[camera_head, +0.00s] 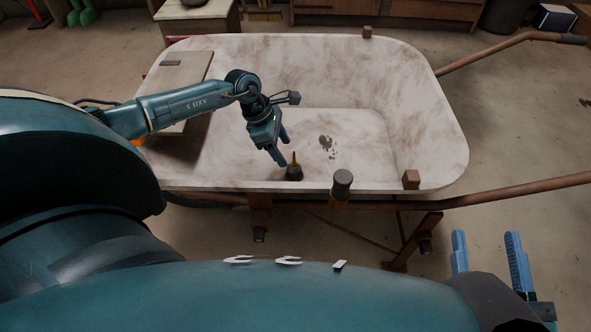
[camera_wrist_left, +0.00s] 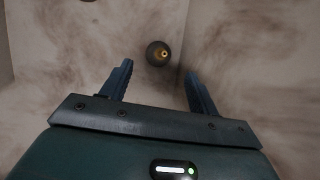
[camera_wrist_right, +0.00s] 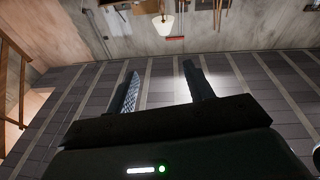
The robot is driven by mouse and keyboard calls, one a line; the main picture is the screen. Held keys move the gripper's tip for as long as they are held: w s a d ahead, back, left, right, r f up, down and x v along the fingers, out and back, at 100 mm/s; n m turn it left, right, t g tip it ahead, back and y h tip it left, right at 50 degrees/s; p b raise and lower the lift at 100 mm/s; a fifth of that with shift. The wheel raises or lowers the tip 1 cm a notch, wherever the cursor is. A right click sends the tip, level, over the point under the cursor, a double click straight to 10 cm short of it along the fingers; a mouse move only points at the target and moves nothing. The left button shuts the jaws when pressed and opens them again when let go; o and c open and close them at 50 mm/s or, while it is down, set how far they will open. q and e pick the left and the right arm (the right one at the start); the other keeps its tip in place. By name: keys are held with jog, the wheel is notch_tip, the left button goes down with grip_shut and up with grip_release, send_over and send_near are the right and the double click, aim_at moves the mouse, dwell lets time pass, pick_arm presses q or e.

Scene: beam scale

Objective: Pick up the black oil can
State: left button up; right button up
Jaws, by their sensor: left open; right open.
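The black oil can (camera_head: 294,172) has a dark round body and a thin yellowish spout pointing up. It stands inside the wheelbarrow tub near the front wall, and its lower part is hidden by the rim in the head view. My left gripper (camera_head: 281,149) reaches down into the tub just to the left of the can, open and empty. In the left wrist view the can (camera_wrist_left: 158,53) lies ahead of the fingertips, roughly between the lines of the two fingers (camera_wrist_left: 160,75). My right gripper (camera_head: 487,245) is open and empty at the lower right, outside the tub.
The wheelbarrow tub (camera_head: 430,110) has a raised rim around the can. A dark cylinder (camera_head: 343,180) stands at the front rim, right of the can. A board (camera_head: 185,75) lies across the tub's left end. Wheelbarrow handles (camera_head: 520,193) extend right. The tub's right half is mostly clear.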

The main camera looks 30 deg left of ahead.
aim_at(291, 160)
pick_arm(q)
jog(key=x, duration=0.3)
jog(key=shift+b, duration=0.35)
jog(key=shift+d+f, duration=0.1)
jog(key=shift+f, duration=0.25)
jog(key=b+x, duration=0.2)
jog(key=x, duration=0.2)
jog(key=shift+r, duration=0.1)
jog(key=shift+w+d+f+b, duration=0.1)
jog(key=shift+f+b, duration=0.15)
jog(key=shift+b, duration=0.05)
jog(key=c, duration=1.1)
pick_arm(e)
jog(key=shift+w+r+n+t+y, duration=0.25)
jog(key=shift+r+y, duration=0.2)
jog(key=shift+r, duration=0.05)
jog(key=shift+w+r+n+t+y, duration=0.2)
jog(key=shift+r+n+t+y, duration=0.05)
jog(key=shift+r+y, duration=0.25)
